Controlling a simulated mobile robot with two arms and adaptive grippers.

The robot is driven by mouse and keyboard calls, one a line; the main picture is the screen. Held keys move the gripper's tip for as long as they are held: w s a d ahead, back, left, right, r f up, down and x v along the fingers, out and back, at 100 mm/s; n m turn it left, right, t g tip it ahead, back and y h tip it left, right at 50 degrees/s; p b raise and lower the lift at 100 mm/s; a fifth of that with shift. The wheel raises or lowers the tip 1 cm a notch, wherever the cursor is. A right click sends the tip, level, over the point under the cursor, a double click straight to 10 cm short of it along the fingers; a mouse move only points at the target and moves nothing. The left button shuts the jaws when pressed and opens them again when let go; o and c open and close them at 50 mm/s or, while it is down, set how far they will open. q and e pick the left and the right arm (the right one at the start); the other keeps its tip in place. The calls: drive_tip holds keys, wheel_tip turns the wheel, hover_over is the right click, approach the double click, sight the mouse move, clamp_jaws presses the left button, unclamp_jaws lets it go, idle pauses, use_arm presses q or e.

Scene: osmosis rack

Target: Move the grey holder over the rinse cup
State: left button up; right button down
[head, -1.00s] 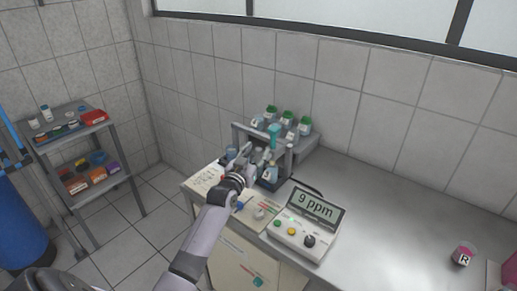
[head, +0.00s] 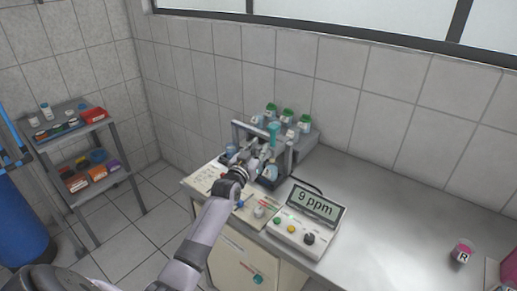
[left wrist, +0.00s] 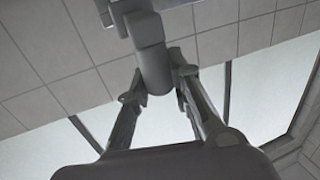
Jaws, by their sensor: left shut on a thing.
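My left gripper (head: 257,153) is at the grey rack frame (head: 289,158) on the bench in the head view. In the left wrist view my left gripper (left wrist: 160,82) is shut on a grey cylindrical part (left wrist: 153,65) of the grey holder, with blocky grey pieces above it. In the head view the holder is too small and too covered by the gripper to make out. Small vessels stand around the rack base, one a light blue bottle (head: 270,172). I cannot tell which vessel is the rinse cup. My right gripper is not in view.
A meter reading 9 ppm (head: 316,205) stands right of the rack. Green-capped bottles (head: 288,115) stand behind it. A pink-topped container marked R (head: 463,252) is at far right. The bench (head: 385,215) between is clear. A shelf (head: 98,175) stands at left.

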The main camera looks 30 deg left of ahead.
use_arm(q)
clamp_jaws()
drive_tip(key=shift+a, duration=0.15)
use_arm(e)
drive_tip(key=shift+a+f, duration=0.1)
